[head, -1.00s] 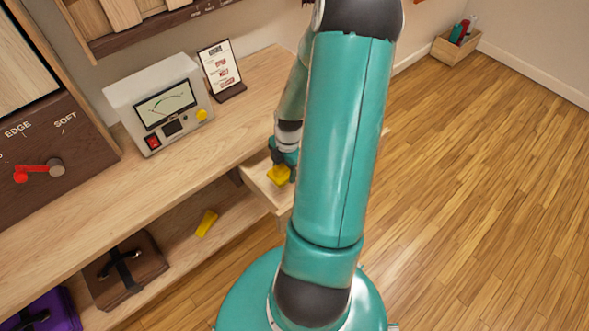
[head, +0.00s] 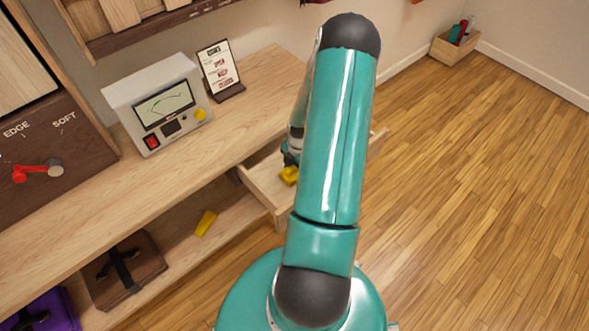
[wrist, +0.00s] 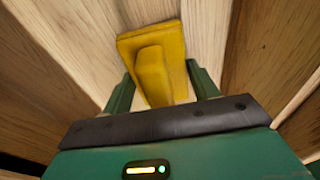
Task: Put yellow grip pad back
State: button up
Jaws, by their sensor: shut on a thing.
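My gripper (wrist: 163,88) is shut on a yellow grip pad (wrist: 168,68), a flat plate with a raised block between the two green fingers. In the head view the held pad (head: 289,176) is over the inside of an open pale wooden drawer (head: 262,198) under the counter. My arm hides part of the drawer and most of my gripper (head: 290,164). I cannot tell whether the pad touches the drawer floor. A second yellow piece (head: 205,223) lies on the lower shelf, left of the drawer.
A grey meter box (head: 155,100) and a small sign (head: 220,70) stand on the counter (head: 215,140). A brown case (head: 125,275) and a purple case (head: 48,312) are on the lower shelf. The floor at right is clear.

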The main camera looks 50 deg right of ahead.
jog(key=shift+f, duration=0.15)
jog(key=o, duration=1)
